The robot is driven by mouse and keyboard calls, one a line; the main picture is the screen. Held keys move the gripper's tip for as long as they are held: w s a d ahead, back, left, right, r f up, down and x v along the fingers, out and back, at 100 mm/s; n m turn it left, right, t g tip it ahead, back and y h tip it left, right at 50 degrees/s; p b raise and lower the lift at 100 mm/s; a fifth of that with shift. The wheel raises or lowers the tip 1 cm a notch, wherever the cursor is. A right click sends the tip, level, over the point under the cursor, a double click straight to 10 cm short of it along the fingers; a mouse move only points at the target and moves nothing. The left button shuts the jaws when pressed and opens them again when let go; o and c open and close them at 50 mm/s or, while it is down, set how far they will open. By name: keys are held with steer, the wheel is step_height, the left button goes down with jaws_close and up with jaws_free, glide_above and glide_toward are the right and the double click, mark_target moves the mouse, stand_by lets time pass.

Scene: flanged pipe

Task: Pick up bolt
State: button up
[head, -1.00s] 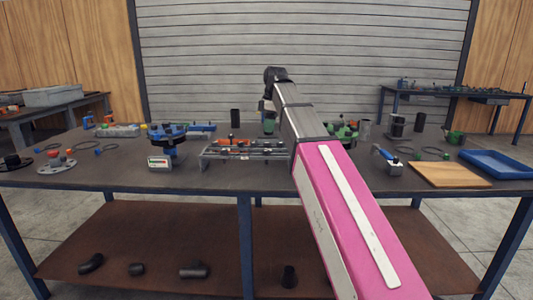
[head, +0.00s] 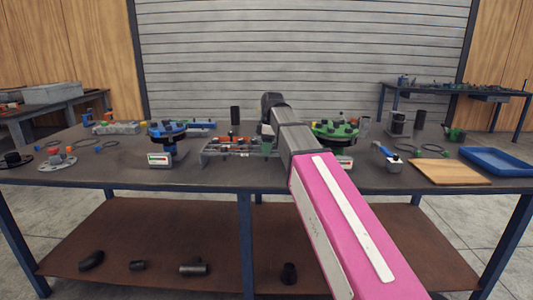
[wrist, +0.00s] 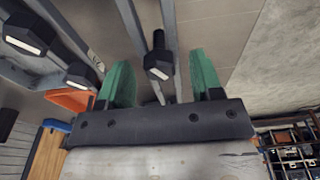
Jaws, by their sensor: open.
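In the wrist view my gripper (wrist: 159,68) is open, with its two green fingers apart. A dark bolt (wrist: 158,64) with a hexagonal head shows between the fingers, with a visible gap on each side. Its shank runs away from the head along grey rails. Other dark hex-headed bolts (wrist: 80,76) sit to the left, outside the fingers. In the head view the grey rack (head: 228,151) stands mid-table beside my lowered arm. My fingers are hidden there behind my arm.
A blue flanged part (head: 167,132) stands left of the rack, and a green flanged part (head: 335,131) stands right of my arm. A wooden board (head: 449,173) and a blue tray (head: 497,161) lie at the right. The table front is mostly clear.

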steer(key=shift+f, duration=0.15)
steer(key=c, duration=1.1)
steer(key=shift+o, duration=0.2)
steer(key=shift+r, duration=0.45)
step_height(320, 180, up, 3)
steer(key=shift+w, duration=0.1)
steer(key=s+a+r, duration=0.6)
steer(key=a+r, duration=0.1)
steer(key=a, duration=0.3)
steer(key=shift+a, duration=0.15)
